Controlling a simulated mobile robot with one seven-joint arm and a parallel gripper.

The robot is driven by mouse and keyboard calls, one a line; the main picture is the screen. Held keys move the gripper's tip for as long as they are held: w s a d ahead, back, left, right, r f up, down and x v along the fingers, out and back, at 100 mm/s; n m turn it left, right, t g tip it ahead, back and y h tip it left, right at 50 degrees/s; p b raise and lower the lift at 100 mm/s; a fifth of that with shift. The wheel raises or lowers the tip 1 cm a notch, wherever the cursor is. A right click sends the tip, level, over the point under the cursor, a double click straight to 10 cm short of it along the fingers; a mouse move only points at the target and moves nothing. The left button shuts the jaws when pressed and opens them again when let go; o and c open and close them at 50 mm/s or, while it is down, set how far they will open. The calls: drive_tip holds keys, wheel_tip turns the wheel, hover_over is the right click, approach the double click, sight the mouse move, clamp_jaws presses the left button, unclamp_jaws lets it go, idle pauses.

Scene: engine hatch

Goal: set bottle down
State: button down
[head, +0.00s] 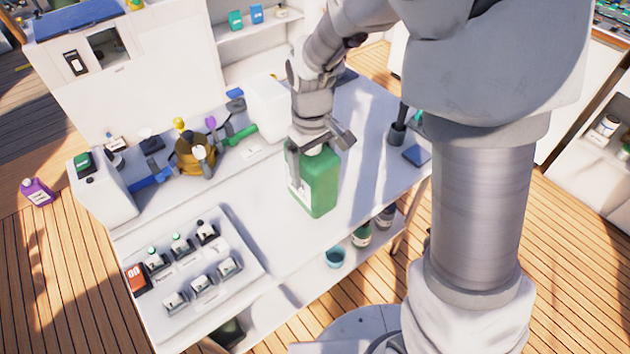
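A green bottle (320,182) with a pale cap and a white label on its left side stands upright at the middle of the white workbench (275,225). My gripper (318,152) is directly over it, pointing down, with its fingers on either side of the bottle's top. The fingers' contact with the bottle is partly hidden, so I cannot tell if they press on it. The bottle's base looks at or very near the bench top; a small gap cannot be ruled out.
A tray of small bottles (190,262) is at the front left of the bench. A brown round part (193,157) and several tools lie behind. A white canister (267,108) stands near the back. A dark cup (397,134) is on the right. Bench space around the bottle is clear.

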drive_tip(key=shift+w+d+f+b, duration=0.1)
drive_tip(key=shift+d+f+b, duration=0.1)
drive_tip(key=shift+f, duration=0.9)
drive_tip(key=shift+d+f+b, duration=0.1)
drive_tip(key=shift+f+b, duration=0.1)
drive_tip(key=shift+f, duration=0.85)
drive_tip(key=shift+f, duration=0.15)
unclamp_jaws()
